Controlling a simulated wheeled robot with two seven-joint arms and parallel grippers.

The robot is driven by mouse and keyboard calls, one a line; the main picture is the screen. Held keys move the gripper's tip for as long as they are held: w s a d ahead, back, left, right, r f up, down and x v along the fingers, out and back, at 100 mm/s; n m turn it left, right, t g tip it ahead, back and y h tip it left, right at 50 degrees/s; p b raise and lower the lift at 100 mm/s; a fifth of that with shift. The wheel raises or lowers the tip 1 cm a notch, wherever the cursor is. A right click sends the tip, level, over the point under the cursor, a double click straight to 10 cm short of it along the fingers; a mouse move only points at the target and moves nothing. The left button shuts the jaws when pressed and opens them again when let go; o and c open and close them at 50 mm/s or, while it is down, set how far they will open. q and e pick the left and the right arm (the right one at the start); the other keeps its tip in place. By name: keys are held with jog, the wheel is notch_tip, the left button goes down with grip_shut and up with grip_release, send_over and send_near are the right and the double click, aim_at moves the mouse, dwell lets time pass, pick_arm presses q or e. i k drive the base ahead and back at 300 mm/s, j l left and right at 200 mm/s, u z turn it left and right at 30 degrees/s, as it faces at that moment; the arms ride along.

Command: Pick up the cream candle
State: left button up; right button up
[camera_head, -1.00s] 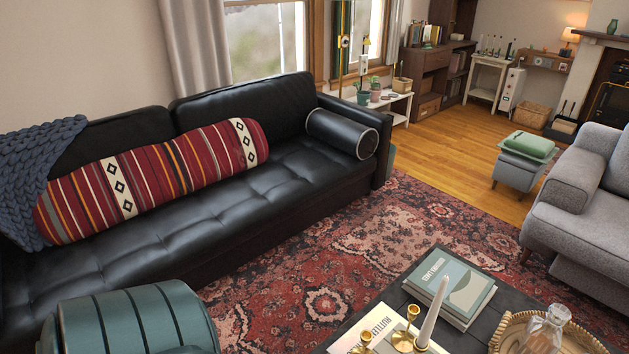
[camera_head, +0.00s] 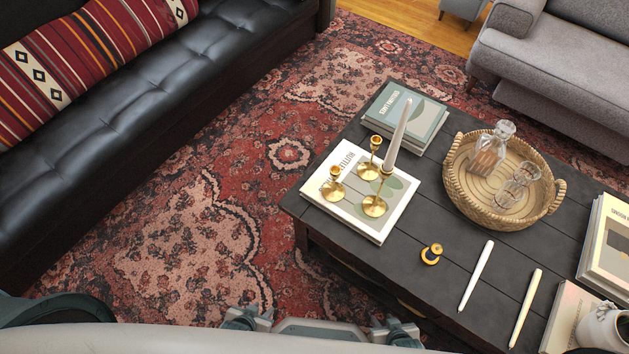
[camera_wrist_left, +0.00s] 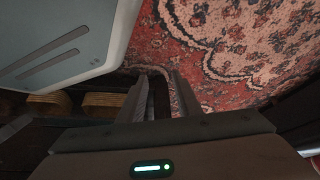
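The cream candle (camera_head: 525,307) lies flat on the dark coffee table (camera_head: 425,265), towards its front right. A whiter candle (camera_head: 476,275) lies to its left, apart from it. My left gripper (camera_wrist_left: 162,92) shows its two dark fingers apart in the left wrist view, with nothing visible between them and rug beyond. In the head view, what look like my left gripper (camera_head: 248,318) and right gripper (camera_head: 395,331) are low at the bottom edge, left of the cream candle and apart from it. The right fingers are too small to read.
Brass candle holders (camera_head: 374,205), one with an upright pale candle (camera_head: 398,136), stand on a book (camera_head: 345,222). A woven tray (camera_head: 468,205) holds glassware. Books (camera_head: 610,250) and a white jug (camera_head: 602,328) are right of the cream candle. A black sofa (camera_head: 195,90) is left.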

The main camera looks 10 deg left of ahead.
aim_at(533, 283)
jog(key=l+z, duration=0.15)
jog(key=z, duration=1.85)
jog(key=i+l+u, duration=0.1)
jog(key=l+u, duration=0.25)
jog(key=l, duration=0.45)
jog(key=l+u, duration=0.35)
jog(key=l, duration=0.45)
jog(key=l+u, duration=0.4)
jog(key=l, duration=0.4)
